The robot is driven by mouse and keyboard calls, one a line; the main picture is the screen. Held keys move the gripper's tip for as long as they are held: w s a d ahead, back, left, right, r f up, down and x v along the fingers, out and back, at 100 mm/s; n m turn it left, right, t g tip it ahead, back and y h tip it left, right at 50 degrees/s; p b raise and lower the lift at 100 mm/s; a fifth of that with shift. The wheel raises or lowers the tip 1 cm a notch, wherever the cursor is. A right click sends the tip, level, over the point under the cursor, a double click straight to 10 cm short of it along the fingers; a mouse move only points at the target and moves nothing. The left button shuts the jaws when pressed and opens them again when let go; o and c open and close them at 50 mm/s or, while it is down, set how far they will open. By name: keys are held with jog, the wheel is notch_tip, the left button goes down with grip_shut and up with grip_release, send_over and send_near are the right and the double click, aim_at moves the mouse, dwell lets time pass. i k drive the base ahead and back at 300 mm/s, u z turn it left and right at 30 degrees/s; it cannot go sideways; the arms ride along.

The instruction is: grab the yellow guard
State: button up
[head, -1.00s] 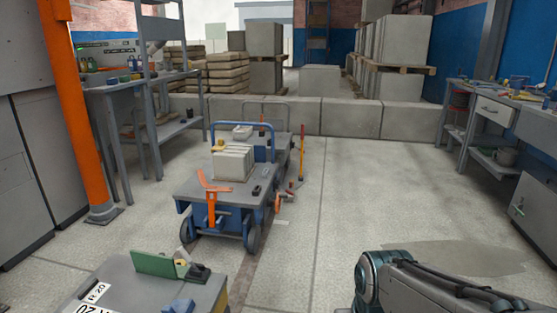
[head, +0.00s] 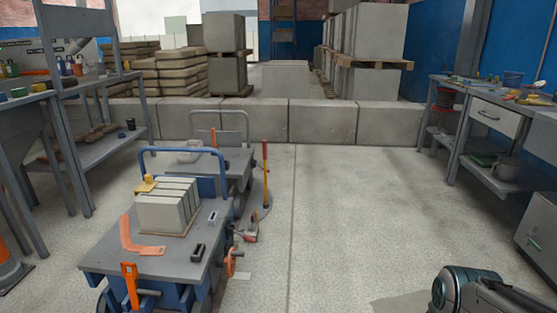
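A small yellow piece (head: 146,184), which looks like the yellow guard, lies at the left end of the grey concrete blocks (head: 167,212) on the near cart. Its exact shape is too small to tell. Part of my arm shows at the bottom right, well to the right of the cart. My gripper is out of view, so its state does not show.
The near blue cart (head: 100,261) carries an orange angled piece (head: 140,240) and a small dark block (head: 198,251). A second cart (head: 235,165) stands behind it. Benches line both sides. A concrete block wall (head: 255,122) closes the back.

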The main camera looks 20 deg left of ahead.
aim_at(146, 186)
jog(key=u, duration=0.05)
jog(key=i, duration=1.6)
jog(key=u, duration=0.95)
jog(key=i, duration=0.9)
jog(key=u, duration=1.6)
jog(key=i, duration=0.55)
jog(key=u, duration=0.4)
